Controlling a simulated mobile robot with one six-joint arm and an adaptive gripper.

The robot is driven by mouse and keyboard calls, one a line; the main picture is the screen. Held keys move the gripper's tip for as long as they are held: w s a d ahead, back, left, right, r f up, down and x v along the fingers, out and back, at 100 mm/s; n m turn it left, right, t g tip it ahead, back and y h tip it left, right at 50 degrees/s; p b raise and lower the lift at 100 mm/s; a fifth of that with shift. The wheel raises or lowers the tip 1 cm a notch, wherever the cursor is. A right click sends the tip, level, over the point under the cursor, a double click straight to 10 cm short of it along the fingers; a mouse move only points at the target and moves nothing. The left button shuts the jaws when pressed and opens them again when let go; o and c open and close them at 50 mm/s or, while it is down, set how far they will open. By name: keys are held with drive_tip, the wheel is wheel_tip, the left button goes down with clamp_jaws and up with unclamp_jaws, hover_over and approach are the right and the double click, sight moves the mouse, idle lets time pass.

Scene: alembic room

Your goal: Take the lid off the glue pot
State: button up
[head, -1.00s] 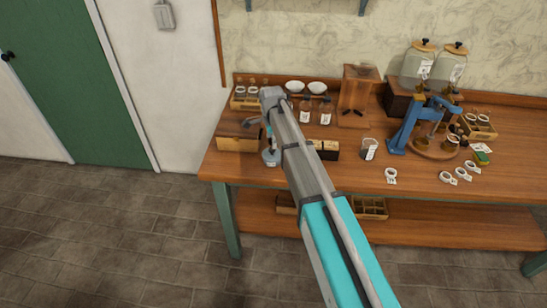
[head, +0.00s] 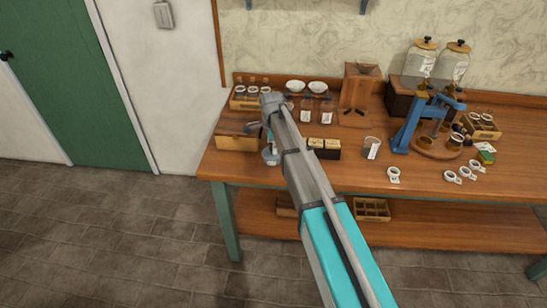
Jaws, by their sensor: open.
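My gripper (head: 256,128) is at the far end of my arm, over the left part of the wooden workbench (head: 340,176). It is small and partly hidden by my wrist, and it is open. A small pale glassy vessel (head: 270,157) stands on the bench just below and right of it, partly covered by my arm. It may be the glue pot, but its lid cannot be made out. I cannot tell whether the gripper touches it.
A wooden box (head: 237,143) is close on the left, and a black box with pale blocks (head: 324,149) is right of my arm. A beaker (head: 371,148), a blue press (head: 408,125) and several labelled rings stand further right. Bottles (head: 326,113) and white bowls are behind.

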drive_tip(key=shift+f+b, duration=0.55)
drive_tip(key=shift+f, duration=0.35)
clamp_jaws()
